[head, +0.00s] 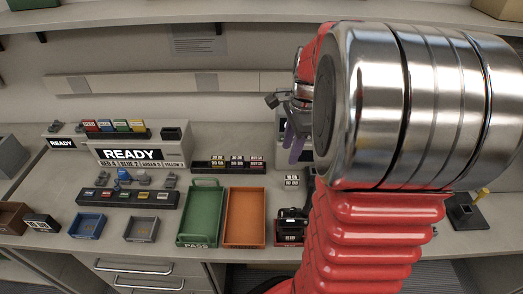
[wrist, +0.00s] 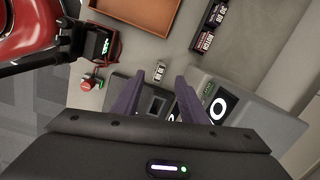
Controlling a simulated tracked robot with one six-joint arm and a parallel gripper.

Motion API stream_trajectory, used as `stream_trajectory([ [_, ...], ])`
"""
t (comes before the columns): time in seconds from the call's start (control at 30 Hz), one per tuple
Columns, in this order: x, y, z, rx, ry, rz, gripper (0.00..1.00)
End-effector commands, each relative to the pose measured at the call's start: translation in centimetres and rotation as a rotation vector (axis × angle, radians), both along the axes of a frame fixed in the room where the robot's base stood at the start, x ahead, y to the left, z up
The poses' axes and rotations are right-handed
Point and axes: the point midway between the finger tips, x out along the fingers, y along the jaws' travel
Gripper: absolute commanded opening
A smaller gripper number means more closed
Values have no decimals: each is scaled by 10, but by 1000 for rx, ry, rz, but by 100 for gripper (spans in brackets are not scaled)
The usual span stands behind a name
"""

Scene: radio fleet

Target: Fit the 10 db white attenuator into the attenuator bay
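A small white block with dark lettering, which looks like the 10 db attenuator (head: 292,181), lies on the counter right of the orange tray. It also shows in the wrist view (wrist: 160,70), just beyond my fingertips and apart from them. My gripper (head: 297,138) has purple fingers and hangs above the counter. In the wrist view its fingers (wrist: 157,84) stand apart with nothing held between them. A grey unit with a dark square recess (wrist: 157,105) shows below and between the fingers; I cannot tell for sure whether this is the attenuator bay.
A black rack (head: 228,164) holds labelled modules behind the green tray (head: 182,215) and orange tray (head: 263,216). A black and red device (head: 291,225) stands right of the trays. A grey unit with a round display (wrist: 218,108) is beside my right finger.

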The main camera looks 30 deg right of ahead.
Motion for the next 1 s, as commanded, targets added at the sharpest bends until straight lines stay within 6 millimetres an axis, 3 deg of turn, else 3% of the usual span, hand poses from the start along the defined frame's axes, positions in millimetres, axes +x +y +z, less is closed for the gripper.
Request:
stream_trajectory([
  [0.1,-2,-25,-14,36,28,-140,39],
  [0.27,-4,-38,-22,57,44,-227,39],
  [0.67,-4,-38,-24,57,45,-231,39],
  [1.0,-1,-33,-67,58,47,-230,39],
])
